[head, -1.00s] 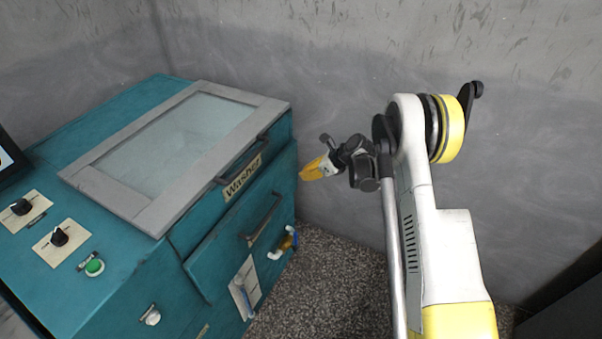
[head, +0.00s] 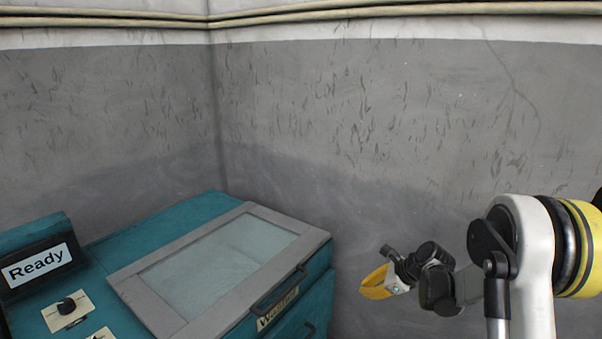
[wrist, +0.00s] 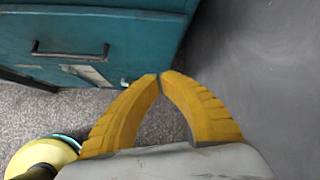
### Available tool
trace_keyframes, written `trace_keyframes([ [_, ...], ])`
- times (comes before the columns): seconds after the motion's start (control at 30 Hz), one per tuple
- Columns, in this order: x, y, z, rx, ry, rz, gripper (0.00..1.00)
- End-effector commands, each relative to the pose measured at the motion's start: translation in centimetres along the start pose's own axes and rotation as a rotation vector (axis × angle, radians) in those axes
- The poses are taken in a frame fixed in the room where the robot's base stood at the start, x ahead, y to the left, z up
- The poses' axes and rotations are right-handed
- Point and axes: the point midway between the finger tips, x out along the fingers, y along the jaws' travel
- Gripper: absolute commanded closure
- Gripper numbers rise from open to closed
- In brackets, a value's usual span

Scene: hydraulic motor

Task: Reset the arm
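My gripper (head: 374,284) has yellow fingers and points left, to the right of the teal washer (head: 130,240) in the head view. In the wrist view the two fingertips (wrist: 160,78) meet, with nothing held between them. The gap behind the tips shows only the speckled floor. My arm stands at the right of the head view, with its white and yellow elbow raised. The gripper appears apart from the washer.
The washer has a grey-framed glass lid (head: 220,262), closed, with a dark handle (head: 280,291). A "Ready" display (head: 38,266) and a knob (head: 67,306) are at left. A grey wall (head: 400,130) stands behind. The wrist view shows a drawer handle (wrist: 70,52) and floor (wrist: 40,118).

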Motion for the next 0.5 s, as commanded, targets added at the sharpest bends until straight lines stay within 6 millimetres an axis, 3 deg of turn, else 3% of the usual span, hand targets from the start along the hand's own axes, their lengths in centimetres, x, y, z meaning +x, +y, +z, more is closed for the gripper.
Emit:
trace_keyframes([
  [0.03,-2.1,0.7,1.8,-0.089,0.024,-0.006,1.0],
  [0.2,-8.7,3.7,5.9,-0.439,0.124,-0.02,1.0],
  [0.5,-18.8,12.1,9.4,-1.068,0.305,0.007,1.0],
])
